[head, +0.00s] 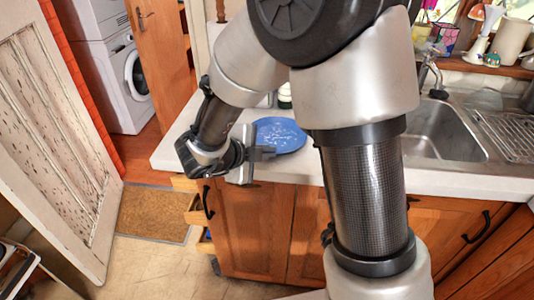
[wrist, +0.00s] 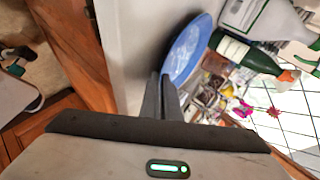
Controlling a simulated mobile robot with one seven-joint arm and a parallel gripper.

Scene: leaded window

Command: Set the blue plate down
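The blue plate (head: 280,135), with a pale pattern on its face, lies face up and roughly level at the counter's front left. My gripper (head: 264,153) is at the plate's near edge. In the wrist view, the two dark fingers (wrist: 164,90) are close together on the near rim of the plate (wrist: 186,50), shut on it. I cannot tell whether the plate's underside touches the white counter (head: 172,152) or hangs just above it.
A dark green bottle (wrist: 240,50) and several other items stand close beyond the plate. A sink (head: 440,130) and a drying rack (head: 508,132) are to the right. A drawer (head: 192,208) stands open below the counter's left end.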

